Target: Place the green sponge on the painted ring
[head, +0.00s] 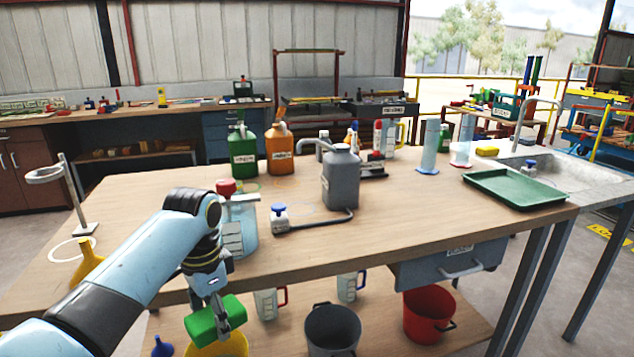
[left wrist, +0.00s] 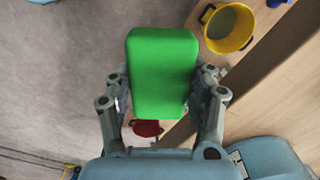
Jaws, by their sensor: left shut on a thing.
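The green sponge (head: 203,325) is held in my left gripper (head: 221,318), in front of the table's front edge and lower than the tabletop. In the left wrist view the sponge (left wrist: 162,70) sits between the two fingers. A white painted ring (head: 56,256) lies on the tabletop at the left, partly hidden by a yellow funnel. My right gripper is not in view.
The wooden table (head: 400,225) holds a clear red-capped bottle (head: 240,225), a grey can (head: 341,180), a ring stand (head: 70,195), the yellow funnel (head: 88,264) and a green tray (head: 515,188). Below are a yellow bucket (head: 222,347), a grey bucket (head: 332,328) and a red bucket (head: 430,315).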

